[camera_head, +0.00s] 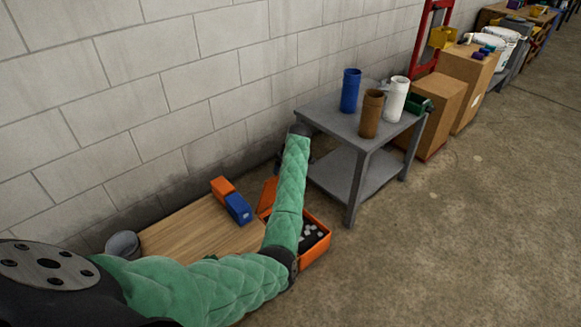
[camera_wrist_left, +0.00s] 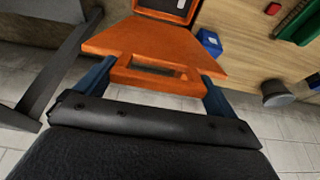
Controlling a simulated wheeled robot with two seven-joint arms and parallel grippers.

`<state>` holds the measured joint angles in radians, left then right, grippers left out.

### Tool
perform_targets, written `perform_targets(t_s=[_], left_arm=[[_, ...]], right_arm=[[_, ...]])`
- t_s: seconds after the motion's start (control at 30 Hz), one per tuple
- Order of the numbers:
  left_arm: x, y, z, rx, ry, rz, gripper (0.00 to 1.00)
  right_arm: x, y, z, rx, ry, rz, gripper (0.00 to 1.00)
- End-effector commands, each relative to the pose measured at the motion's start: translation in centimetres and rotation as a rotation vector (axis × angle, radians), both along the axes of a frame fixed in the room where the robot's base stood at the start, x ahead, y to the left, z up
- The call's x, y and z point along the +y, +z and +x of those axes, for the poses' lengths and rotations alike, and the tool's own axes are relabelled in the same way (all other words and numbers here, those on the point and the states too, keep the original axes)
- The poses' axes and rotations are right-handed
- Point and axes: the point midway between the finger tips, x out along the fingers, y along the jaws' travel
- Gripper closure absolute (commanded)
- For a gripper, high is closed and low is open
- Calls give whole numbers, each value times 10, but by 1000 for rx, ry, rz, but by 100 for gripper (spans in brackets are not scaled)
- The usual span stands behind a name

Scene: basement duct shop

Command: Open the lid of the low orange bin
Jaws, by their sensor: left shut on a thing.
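The low orange bin (camera_head: 318,252) sits on the floor beside the grey table, with several small grey pieces inside. Its orange lid (camera_head: 267,196) stands raised on the wall side, so the bin is open. My green left arm crosses in front and hides part of both. In the left wrist view, the lid (camera_wrist_left: 150,45) fills the middle, with a slotted handle at its near edge. My left gripper (camera_wrist_left: 158,76) has its two blue fingers at the ends of this handle and is shut on it. A bit of the bin's dark inside (camera_wrist_left: 168,6) shows at the top. My right gripper is in neither view.
The grey table (camera_head: 335,124) to the right carries blue, brown and white cylinders; its leg is close to the bin. A wooden board (camera_head: 190,232) with an orange and blue block (camera_head: 236,207) lies left. A grey bucket (camera_head: 122,243) stands beyond. Floor at right is clear.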

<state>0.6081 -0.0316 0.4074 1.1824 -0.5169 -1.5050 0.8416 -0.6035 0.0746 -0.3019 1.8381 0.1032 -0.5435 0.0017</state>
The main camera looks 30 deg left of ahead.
Motion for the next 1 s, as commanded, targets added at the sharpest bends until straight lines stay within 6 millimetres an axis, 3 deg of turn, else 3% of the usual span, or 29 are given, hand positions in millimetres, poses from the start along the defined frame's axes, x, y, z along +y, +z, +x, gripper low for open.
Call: perform_targets(t_s=[0.33,0.7,1.0], left_arm=[[39,14,14,37,2,-105,46],[92,20,33,67,0,-181,47],[109,21,40,65,0,-180,46]], right_arm=[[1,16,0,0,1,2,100],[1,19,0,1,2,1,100],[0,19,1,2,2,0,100]])
